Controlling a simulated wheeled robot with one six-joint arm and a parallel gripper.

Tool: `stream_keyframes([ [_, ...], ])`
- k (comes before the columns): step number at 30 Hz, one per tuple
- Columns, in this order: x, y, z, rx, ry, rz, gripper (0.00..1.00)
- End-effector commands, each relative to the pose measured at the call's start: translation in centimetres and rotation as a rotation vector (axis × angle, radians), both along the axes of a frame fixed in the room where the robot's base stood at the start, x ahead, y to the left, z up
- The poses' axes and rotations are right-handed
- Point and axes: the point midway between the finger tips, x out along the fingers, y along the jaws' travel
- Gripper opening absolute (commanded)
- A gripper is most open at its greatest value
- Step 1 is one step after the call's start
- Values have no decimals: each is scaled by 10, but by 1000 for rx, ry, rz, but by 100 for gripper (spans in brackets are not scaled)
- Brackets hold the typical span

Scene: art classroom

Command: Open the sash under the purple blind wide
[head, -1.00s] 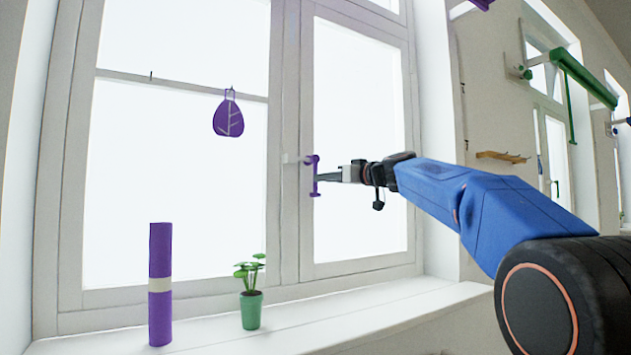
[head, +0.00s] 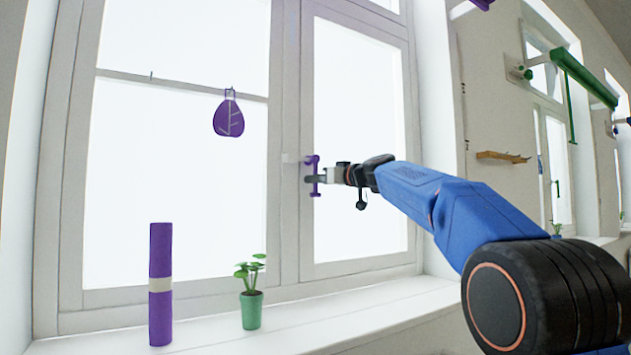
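The sash (head: 358,230) is the right-hand, white-framed pane of the near window; it looks closed in its frame. A purple blind (head: 483,4) shows only as a small end at the top edge. A purple handle (head: 316,161) stands upright on the sash's left stile. My gripper (head: 312,179) reaches in from the right, its dark fingers at the middle of the handle's bar and reaching past it. The fingers overlap in this view, so I cannot tell whether they are closed on the bar.
On the sill (head: 390,308) stand a purple roll (head: 160,255) and a green potted plant (head: 251,305), left of the sash. A green blind (head: 583,77) and a wooden peg rack (head: 503,157) are farther right.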

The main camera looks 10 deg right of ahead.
Motion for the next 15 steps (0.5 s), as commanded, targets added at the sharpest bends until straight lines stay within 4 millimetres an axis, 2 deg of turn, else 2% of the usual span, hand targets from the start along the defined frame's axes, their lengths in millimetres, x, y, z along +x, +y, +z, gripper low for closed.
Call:
stream_keyframes([
  [8, 0, -1, 0, -18, -7, 0, 0],
  [15, 2, -8, 1, -120, -40, 0, 0],
])
